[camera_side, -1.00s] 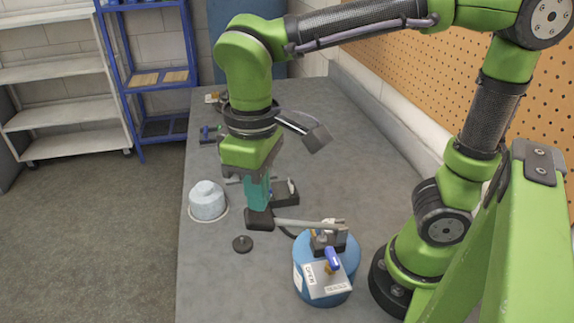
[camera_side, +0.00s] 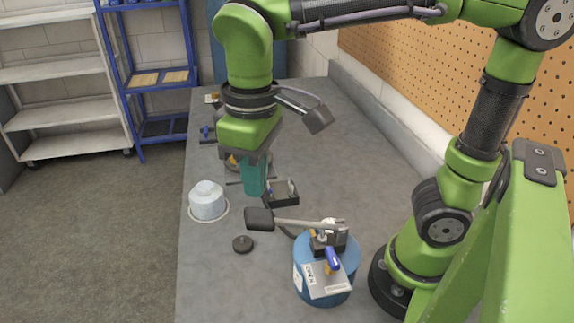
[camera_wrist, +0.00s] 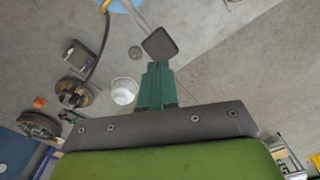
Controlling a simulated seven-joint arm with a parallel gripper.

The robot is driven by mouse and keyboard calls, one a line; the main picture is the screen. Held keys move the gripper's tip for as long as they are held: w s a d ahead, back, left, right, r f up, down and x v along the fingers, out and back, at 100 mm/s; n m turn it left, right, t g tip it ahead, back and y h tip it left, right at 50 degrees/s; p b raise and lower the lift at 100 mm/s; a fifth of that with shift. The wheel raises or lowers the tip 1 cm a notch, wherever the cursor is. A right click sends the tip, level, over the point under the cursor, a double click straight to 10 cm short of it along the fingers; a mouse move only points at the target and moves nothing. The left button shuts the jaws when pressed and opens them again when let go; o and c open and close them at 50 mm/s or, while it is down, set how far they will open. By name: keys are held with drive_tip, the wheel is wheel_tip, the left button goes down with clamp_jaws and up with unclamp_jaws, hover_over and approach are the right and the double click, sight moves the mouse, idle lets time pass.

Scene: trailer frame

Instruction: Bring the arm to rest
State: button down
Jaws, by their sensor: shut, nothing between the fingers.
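My gripper (camera_side: 254,190) has teal fingers that are together, with nothing between them. It points down over the grey bench (camera_side: 340,160), behind the black head of a grey-handled tool in the side view. In the wrist view my gripper (camera_wrist: 156,68) shows as two teal fingers side by side, close to the dark square head (camera_wrist: 160,43) in the picture. My arm is raised and bent over the bench, and no part of the gripper appears to touch anything.
A blue canister (camera_side: 322,290) with a valve block and a labelled plate stands near my base. The grey-handled tool (camera_side: 290,223) reaches out from its top. A white cap-like part (camera_side: 207,201), a black knob (camera_side: 242,244) and a dark tray (camera_side: 281,195) are nearby. A pegboard wall (camera_side: 450,70) is at right.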

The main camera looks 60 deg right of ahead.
drive_tip(key=d+f+m+t+y, duration=0.2)
drive_tip(key=d+m+t, duration=0.5)
drive_tip(key=d, duration=0.6)
drive_tip(key=shift+s+d+f, duration=0.2)
drive_tip(key=shift+s+d, duration=0.2)
idle(0.5)
